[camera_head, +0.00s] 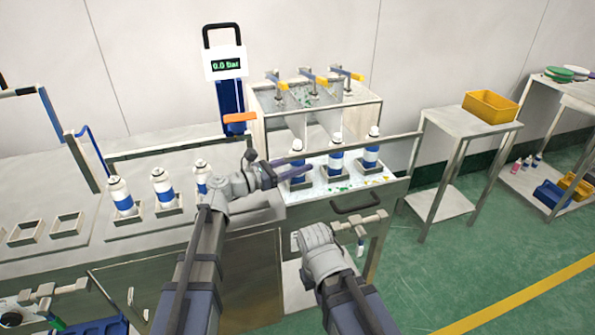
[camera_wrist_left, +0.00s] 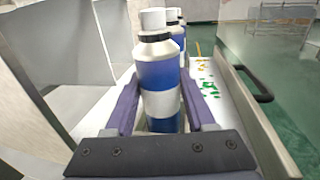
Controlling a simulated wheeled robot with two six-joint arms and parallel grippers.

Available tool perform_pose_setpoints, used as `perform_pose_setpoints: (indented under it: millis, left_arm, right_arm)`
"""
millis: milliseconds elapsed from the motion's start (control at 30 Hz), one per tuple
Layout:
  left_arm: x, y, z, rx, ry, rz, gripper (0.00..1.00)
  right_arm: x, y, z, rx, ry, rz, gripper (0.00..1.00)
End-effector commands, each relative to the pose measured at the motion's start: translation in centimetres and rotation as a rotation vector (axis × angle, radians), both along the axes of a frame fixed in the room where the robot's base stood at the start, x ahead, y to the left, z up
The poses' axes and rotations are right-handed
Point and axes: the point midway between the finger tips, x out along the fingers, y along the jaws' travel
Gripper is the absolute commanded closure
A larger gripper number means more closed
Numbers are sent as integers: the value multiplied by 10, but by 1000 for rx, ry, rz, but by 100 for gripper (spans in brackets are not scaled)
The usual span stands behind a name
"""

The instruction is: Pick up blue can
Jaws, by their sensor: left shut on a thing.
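A white-and-blue can (camera_head: 297,156) stands upright in a square holder, leftmost of three in the bench station. In the left wrist view the same can (camera_wrist_left: 157,75) fills the middle, with a white cap, dark collar and blue and white bands. A finger lies on each side of it. Its base is hidden by the gripper.
More cans (camera_head: 163,188) stand in holders at left. A horizontal rail (camera_head: 390,138) crosses nearby. Green floor (camera_head: 470,260) is open at right.

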Motion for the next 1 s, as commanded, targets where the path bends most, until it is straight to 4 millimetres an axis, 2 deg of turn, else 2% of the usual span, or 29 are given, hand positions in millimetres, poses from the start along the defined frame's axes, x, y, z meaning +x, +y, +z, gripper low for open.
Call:
perform_pose_setpoints:
  millis: [33,300,333,767,1000]
  left_arm:
    - [0,0,0,0,0,0,68]
    - [0,0,0,0,0,0,99]
    - [0,0,0,0,0,0,100]
    - [0,0,2,0,0,0,100]
    - [0,-1,12,0,0,0,100]
  right_arm:
    - [0,0,0,0,0,0,100]
    - [0,0,0,0,0,0,100]
    - [0,0,0,0,0,0,100]
    - [0,0,2,0,0,0,100]
    - [0,0,12,0,0,0,100]
